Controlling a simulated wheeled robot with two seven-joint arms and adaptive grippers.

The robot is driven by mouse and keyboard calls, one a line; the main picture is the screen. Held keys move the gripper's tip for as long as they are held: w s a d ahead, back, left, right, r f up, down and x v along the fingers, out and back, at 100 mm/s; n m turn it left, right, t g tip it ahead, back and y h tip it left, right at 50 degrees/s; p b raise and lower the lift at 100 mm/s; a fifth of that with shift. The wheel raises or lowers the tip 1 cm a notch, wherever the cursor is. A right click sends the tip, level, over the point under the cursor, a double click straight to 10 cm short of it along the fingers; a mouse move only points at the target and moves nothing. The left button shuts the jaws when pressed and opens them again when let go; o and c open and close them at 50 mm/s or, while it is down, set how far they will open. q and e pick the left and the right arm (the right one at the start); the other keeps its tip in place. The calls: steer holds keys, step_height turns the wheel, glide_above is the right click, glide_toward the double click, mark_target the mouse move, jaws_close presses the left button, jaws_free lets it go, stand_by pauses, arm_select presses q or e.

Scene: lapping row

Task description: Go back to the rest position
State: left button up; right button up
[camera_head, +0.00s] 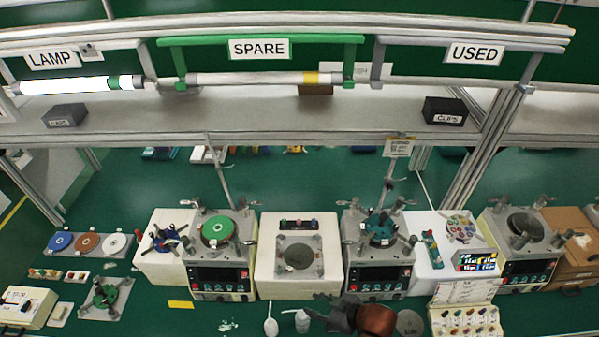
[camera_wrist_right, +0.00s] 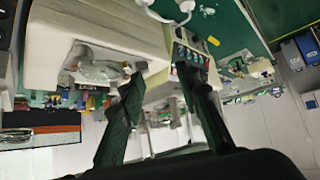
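The wrist view is turned, with pale machine housings (camera_wrist_right: 95,40) beyond the fingers. My left gripper is in neither view.
Lapping machines (camera_head: 220,275) line the green bench, with a white block (camera_head: 298,285) between two of them. White spoons or cups (camera_head: 271,326) lie left of my right gripper; a sample box (camera_head: 465,318) stands to its right. Above are a grey shelf (camera_head: 270,115) and tube holders labelled LAMP, SPARE (camera_head: 259,49) and USED.

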steer(key=s+d+m+t+h, duration=0.15)
steer(key=d+m+h, duration=0.4)
steer(key=d, duration=1.05)
steer(key=s+d+f+m+g+h, duration=0.35)
steer(key=s+d+m, duration=0.25)
steer(key=s+d, duration=0.85)
step_height(320, 180, down, 42)
steer(key=s+a+n+g+y+b, duration=0.1)
steer(key=s+a+b, duration=0.1)
steer(key=b, duration=1)
arm_select(q)
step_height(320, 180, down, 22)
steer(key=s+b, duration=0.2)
steer(key=b, duration=0.8)
arm_select(e)
steer(key=s+f, duration=0.6)
steer(key=f, duration=0.3)
steer(key=s+f+g, duration=0.1)
steer(key=s+f, duration=0.6)
steer(key=f, duration=0.3)
steer(key=s+f+n, duration=0.1)
steer(key=s+f, duration=0.5)
steer(key=f, duration=0.3)
steer(key=shift+s+d+f+g, duration=0.2)
steer(key=shift+s+f+g, duration=0.1)
steer(key=shift+s+f, duration=0.05)
